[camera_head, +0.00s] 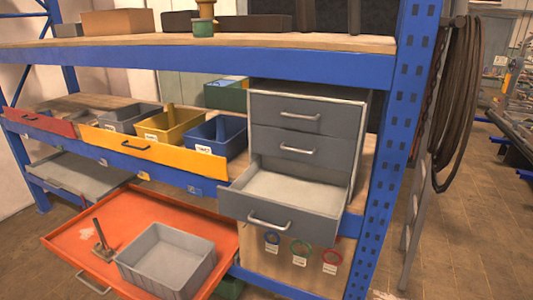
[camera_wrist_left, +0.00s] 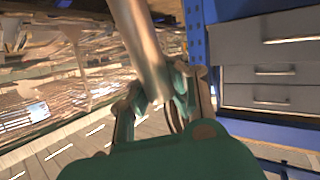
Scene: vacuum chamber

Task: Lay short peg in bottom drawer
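A smooth metallic peg (camera_wrist_left: 138,45) is between the fingers of my left gripper (camera_wrist_left: 160,105) in the left wrist view. The fingers are closed around its lower end; the peg is tilted and its far end leaves the top of the picture. I cannot judge its full length. The bottom drawer (camera_head: 292,190) of the grey drawer unit is pulled out and looks empty in the head view. The two drawers above it are shut. Neither gripper shows in the head view, and my right gripper is in no view.
An orange drawer (camera_head: 75,242) stands open at lower left, holding a grey bin (camera_head: 168,258) and a small upright-handled tool (camera_head: 101,240). Yellow (camera_head: 172,130) and blue (camera_head: 217,138) bins sit left of the drawer unit. A blue rack post (camera_head: 388,150) stands right of it.

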